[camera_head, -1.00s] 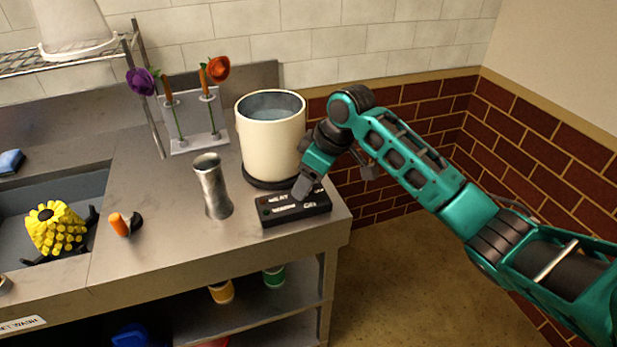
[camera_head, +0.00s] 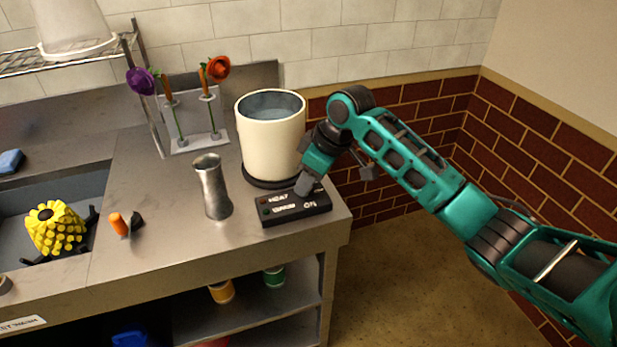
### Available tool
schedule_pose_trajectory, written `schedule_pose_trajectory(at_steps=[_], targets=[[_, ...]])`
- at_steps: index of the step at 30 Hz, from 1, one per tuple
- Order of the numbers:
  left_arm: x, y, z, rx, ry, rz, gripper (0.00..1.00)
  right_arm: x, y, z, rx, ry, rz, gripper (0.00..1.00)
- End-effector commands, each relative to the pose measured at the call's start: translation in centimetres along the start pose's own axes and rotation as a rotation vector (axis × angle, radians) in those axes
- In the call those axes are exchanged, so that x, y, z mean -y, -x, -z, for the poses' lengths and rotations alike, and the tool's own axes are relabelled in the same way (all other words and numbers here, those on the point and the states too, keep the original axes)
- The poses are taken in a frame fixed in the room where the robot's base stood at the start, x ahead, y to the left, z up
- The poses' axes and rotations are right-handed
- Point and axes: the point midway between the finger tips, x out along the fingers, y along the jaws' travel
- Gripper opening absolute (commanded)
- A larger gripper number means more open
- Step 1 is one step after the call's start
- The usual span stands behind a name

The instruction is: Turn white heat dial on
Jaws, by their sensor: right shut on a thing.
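A black control box (camera_head: 290,216) with white lettering reading HEAT and ON lies at the right end of the steel counter, in front of a cream pot (camera_head: 272,138). Small red and green marks show at its left end. My right gripper (camera_head: 303,190) points down onto the back right part of the box's top, shut. The white heat dial is hidden at the fingertips, so its position cannot be read. My left gripper is out of view.
A metal vase (camera_head: 213,187) stands left of the box. An orange-handled tool (camera_head: 119,224) lies further left, near the sink with a yellow flower bunch (camera_head: 56,228). A flower stand (camera_head: 196,125) is at the back. The counter's right edge is close to the box.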

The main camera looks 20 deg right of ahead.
Motion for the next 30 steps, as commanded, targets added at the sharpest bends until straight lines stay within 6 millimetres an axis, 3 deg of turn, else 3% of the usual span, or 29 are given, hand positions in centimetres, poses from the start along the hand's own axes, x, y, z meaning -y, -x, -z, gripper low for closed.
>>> schedule_pose_trajectory(at_steps=[11,30], targets=[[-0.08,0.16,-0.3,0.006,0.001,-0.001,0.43,0.19,0.03,0.08,-0.002,-0.136,-0.058,0.03],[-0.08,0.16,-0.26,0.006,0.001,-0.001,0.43,0.66,-0.02,0.39,-0.004,-0.684,-0.283,0.03]])
